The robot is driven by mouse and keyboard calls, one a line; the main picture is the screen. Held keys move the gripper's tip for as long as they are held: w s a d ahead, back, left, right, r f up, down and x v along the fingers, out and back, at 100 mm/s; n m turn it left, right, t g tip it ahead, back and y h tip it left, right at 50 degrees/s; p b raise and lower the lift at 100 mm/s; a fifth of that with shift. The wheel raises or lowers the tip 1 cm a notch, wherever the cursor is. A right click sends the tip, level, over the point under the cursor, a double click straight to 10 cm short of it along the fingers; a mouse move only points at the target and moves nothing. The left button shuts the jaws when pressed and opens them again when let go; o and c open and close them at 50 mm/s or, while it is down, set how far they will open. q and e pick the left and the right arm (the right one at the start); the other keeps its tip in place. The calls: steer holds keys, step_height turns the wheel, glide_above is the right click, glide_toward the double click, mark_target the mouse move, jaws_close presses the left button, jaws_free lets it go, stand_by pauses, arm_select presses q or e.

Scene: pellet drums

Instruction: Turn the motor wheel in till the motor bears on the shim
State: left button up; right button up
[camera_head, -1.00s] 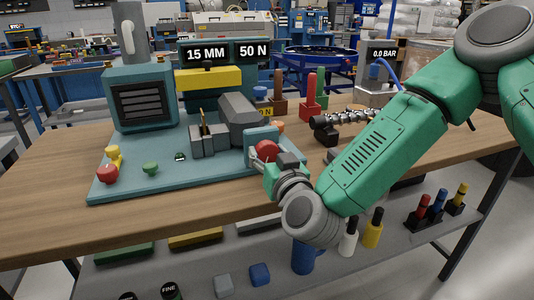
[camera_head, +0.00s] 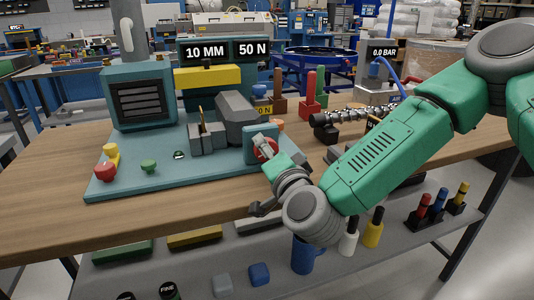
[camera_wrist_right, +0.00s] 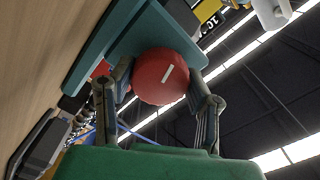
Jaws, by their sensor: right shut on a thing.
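The red motor wheel (camera_head: 265,149) stands on the teal upright plate at the right end of the machine's base. In the right wrist view the wheel (camera_wrist_right: 161,75) shows a white mark and sits between the two fingers. My right gripper (camera_head: 267,142) is shut on the wheel; it also shows in the right wrist view (camera_wrist_right: 160,92). The grey motor (camera_head: 236,115) lies left of the plate, close to grey blocks (camera_head: 208,140) with a thin brass-coloured piece, perhaps the shim, standing up among them. The displays (camera_head: 223,52) read 10 MM and 50 N. My left gripper is not in view.
A red mushroom button (camera_head: 105,172), a yellow knob and a green button (camera_head: 149,166) sit at the front left of the teal base (camera_head: 170,183). The wooden bench front (camera_head: 50,220) is bare.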

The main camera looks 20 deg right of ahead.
steer(key=m, duration=0.3)
steer(key=f+m+b, duration=0.1)
steer(key=m, duration=0.2)
steer(key=shift+s, duration=0.1)
stand_by(0.4)
steer(key=o, duration=1.1)
steer(key=shift+o, duration=0.2)
steer(key=shift+r, duration=0.15)
steer(key=shift+r, duration=0.1)
steer(key=shift+s, duration=0.35)
steer(key=s, duration=0.6)
steer(key=shift+s+d, duration=0.2)
steer(key=shift+s, duration=0.05)
